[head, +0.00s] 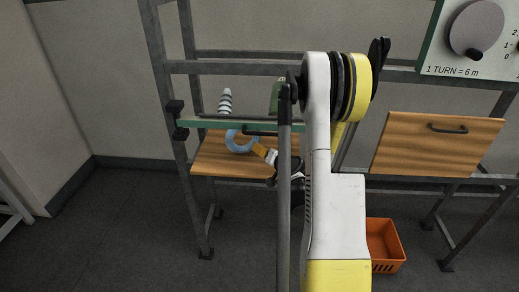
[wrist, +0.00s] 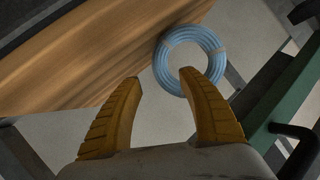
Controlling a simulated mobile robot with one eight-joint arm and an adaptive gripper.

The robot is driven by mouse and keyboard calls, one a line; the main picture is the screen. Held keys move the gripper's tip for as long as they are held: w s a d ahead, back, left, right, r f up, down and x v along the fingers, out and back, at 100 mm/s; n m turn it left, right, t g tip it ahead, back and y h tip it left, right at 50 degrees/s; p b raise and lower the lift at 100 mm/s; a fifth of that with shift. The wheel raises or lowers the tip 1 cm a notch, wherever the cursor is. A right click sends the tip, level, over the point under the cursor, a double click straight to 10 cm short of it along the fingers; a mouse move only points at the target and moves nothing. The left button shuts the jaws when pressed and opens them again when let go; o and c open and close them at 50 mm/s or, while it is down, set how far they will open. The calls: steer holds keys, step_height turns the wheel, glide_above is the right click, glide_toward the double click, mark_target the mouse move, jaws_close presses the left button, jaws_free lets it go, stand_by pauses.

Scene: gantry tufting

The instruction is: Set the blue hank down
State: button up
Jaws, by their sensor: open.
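The blue hank (head: 230,142) is a pale blue coiled ring at the left wooden panel (head: 208,160), below the green bar. In the wrist view the hank (wrist: 163,66) lies across the panel's edge, partly over the wood and partly over grey background. I cannot tell what bears it. My gripper (head: 260,151) is open beside the hank, with orange-yellow ribbed fingers. In the wrist view my gripper (wrist: 160,76) has its right fingertip overlapping the hank's lower edge and its left fingertip clear of it. Contact cannot be told.
A green bar (head: 215,126) with a dark handle runs above the panel and carries a striped cone (head: 225,101). Grey frame posts (head: 165,80) stand around. A wooden drawer front (head: 437,143) is at right, a dial board (head: 450,60) above. An orange basket (head: 386,245) sits on the floor.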

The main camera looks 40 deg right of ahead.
steer(key=shift+s+a+r, duration=0.25)
steer(key=shift+s+r, duration=0.05)
steer(key=shift+s, duration=0.3)
steer(key=w+a+r+n+g+y, duration=0.1)
steer(key=a+r+n+y, duration=0.3)
steer(key=a, duration=0.8)
steer(key=a+r+n+g, duration=0.1)
steer(key=a+r, duration=0.5)
steer(key=a, duration=0.5)
steer(key=s+a+r+n+g+y, duration=0.1)
steer(key=s+a+n+g, duration=0.3)
steer(key=s+a, duration=1.2)
steer(key=s+r+n, duration=0.1)
steer(key=s, duration=0.2)
steer(key=shift+a+r+n, duration=0.2)
steer(key=shift+a+n, duration=0.1)
